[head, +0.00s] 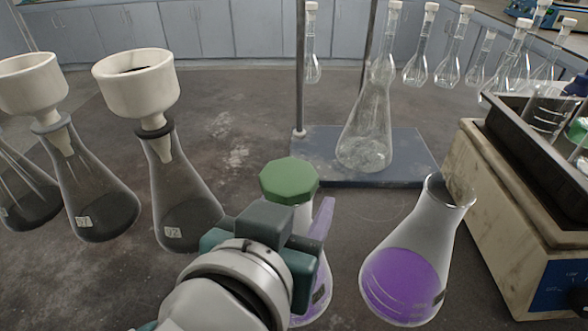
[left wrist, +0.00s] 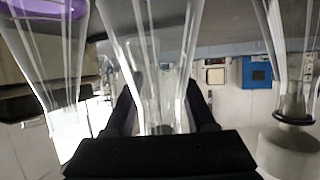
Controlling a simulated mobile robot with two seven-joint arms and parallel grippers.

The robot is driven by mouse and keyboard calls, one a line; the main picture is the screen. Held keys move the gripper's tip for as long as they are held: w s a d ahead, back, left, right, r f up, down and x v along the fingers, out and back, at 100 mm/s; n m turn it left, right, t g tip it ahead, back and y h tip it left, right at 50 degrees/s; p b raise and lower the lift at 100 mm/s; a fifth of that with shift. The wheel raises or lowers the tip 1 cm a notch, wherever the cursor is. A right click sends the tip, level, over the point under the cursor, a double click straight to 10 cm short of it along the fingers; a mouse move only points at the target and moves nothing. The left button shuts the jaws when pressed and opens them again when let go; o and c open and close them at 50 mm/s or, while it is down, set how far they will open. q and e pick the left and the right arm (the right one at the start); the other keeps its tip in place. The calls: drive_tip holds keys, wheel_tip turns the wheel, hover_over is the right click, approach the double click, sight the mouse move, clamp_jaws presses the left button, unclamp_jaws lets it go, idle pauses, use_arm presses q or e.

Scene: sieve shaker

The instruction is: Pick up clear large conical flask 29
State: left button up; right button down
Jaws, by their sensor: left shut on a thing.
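My left gripper (head: 297,228) is in the lower middle of the head view. In the left wrist view (left wrist: 162,108), its dark fingers stand on both sides of a clear glass neck, shut on it. This clear conical flask (left wrist: 150,40) appears upside down there and widens upward. In the head view my gripper hides most of what it holds. A green stopper (head: 289,180) shows just beyond the gripper, and a purple tint below it. Another clear conical flask (head: 365,130) stands on the stand base. I cannot read a number 29. My right gripper is not in view.
A purple-filled flask (head: 405,270) stands close on the right. Flasks with white funnels (head: 137,85) stand on the left. A beige device (head: 490,200) with a dark tray is at right.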

use_arm(q)
clamp_jaws()
drive_tip(key=shift+r, duration=0.2)
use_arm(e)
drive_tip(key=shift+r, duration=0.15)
